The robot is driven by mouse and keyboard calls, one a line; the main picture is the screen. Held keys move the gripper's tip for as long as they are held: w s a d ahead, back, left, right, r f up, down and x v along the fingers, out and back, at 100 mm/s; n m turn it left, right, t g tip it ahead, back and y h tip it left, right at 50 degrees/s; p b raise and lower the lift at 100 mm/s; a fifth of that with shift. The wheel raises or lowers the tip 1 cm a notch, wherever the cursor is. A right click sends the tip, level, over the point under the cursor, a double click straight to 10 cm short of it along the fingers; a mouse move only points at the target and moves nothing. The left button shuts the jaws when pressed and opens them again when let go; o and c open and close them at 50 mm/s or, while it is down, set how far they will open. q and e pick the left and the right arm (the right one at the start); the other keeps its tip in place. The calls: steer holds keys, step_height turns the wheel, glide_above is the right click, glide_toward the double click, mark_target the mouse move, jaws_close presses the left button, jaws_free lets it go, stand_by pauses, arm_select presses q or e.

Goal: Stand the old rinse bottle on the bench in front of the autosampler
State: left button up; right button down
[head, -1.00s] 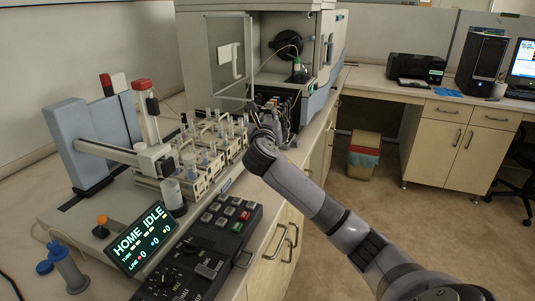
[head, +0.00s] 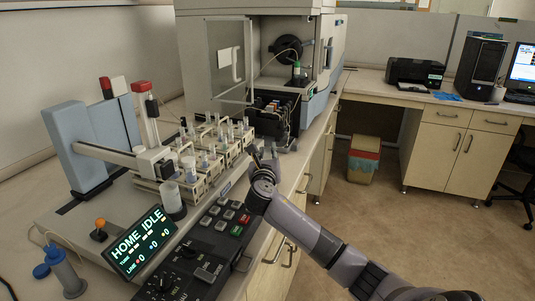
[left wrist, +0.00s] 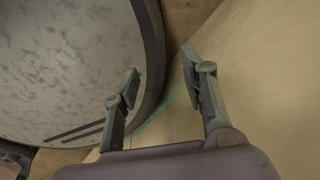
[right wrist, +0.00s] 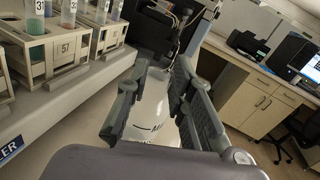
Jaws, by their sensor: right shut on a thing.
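My right gripper (head: 264,160) is over the bench's front edge, right of the sample racks and beyond the keypad. In the right wrist view its fingers (right wrist: 155,110) are shut on a white bottle (right wrist: 150,122) with dark lettering, apparently the rinse bottle. The arm and fingers hide most of the bottle in the head view. The autosampler has a blue-grey tower (head: 85,150), a horizontal arm and racks of tubes (head: 205,165). My left gripper (left wrist: 160,75) is open and empty, in the left wrist view only, near a pale panel.
A black keypad (head: 205,250) and a HOME IDLE display (head: 142,238) occupy the near bench. A clear cylinder (head: 173,203) stands at the autosampler's front. The spectrometer (head: 335,60) stands behind. A narrow bench strip runs along the racks.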

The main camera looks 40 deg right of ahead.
steer(key=shift+f, duration=0.1)
steer(key=c, duration=1.4)
jaws_free()
steer(key=v, duration=1.2)
steer(key=shift+r, duration=0.25)
